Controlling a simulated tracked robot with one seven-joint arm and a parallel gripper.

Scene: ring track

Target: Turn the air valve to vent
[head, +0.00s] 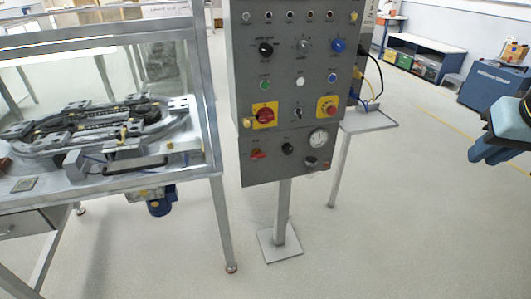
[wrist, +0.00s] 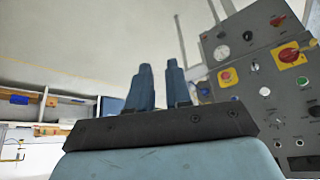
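The grey control panel (head: 298,85) stands on a post in the middle of the head view. On its lower section is a small red-orange valve handle (head: 257,154), lying roughly level, left of a black knob (head: 288,148) and a round gauge (head: 318,138). Its label is too small to read. In the wrist view the panel appears upside down at the right, with the red handle (wrist: 278,20) near the top edge and the gauge (wrist: 221,53). My gripper (head: 478,155) is at the head view's right edge, well apart from the panel. Its blue fingers (wrist: 160,67) stand apart, empty.
A red switch on yellow (head: 264,115) and a red stop button on yellow (head: 327,107) sit just above the handle. The ring track (head: 90,125) is in a framed case at left. A small side shelf (head: 370,121) with cables stands behind the panel. Floor in front is clear.

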